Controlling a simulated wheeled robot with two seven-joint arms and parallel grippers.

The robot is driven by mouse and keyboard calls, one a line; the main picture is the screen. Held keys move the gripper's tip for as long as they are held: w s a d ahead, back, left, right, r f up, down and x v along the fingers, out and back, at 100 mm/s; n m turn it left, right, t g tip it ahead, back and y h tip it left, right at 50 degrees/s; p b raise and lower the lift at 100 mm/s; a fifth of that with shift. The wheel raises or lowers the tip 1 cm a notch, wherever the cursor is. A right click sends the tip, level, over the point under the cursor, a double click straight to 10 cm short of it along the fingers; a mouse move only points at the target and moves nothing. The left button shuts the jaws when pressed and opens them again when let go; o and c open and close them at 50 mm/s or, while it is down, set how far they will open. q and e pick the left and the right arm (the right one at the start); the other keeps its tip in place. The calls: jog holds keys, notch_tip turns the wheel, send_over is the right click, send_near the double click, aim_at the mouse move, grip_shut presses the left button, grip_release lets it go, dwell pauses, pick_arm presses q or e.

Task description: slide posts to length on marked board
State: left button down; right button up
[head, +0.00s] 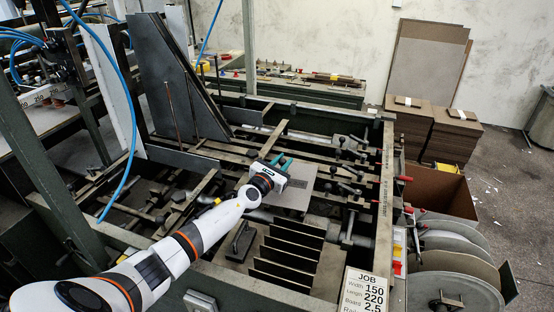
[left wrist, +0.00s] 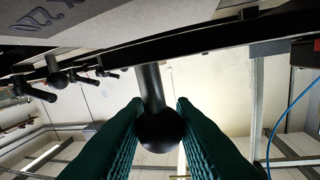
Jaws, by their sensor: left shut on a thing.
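My left gripper (head: 281,161), with teal fingers, is over the middle of the feeder frame. In the left wrist view its fingers (left wrist: 160,140) are on both sides of a black ball knob (left wrist: 160,131) on a dark stem, shut on it. The stem meets a dark bar (left wrist: 200,40). In the head view the gripper hides this knob. Several other black-knobbed clamp handles (head: 347,189) sit on the rails to the right. A marked strip (head: 386,185) runs along the right rail. Thin upright posts (head: 172,112) stand at the left. My right gripper does not show.
A job card (head: 368,291) reads width 150, length 220, board 2.5. Several dark upright plates (head: 290,252) stand below the gripper. A tall dark plate (head: 165,80) rises at the left. Board stacks (head: 453,135) and grey discs (head: 452,255) lie outside the frame at right.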

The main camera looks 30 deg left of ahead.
pick_arm(q)
jog(key=c, duration=1.2)
grip_release()
jog(key=shift+a, duration=0.1)
jog(key=shift+c, duration=0.2)
jog(key=shift+s, duration=0.15)
jog(key=shift+s+p, duration=0.3)
jog(key=shift+s, duration=0.05)
jog(key=s+p, duration=0.1)
jog(key=s, duration=1)
jog(key=shift+c, duration=0.2)
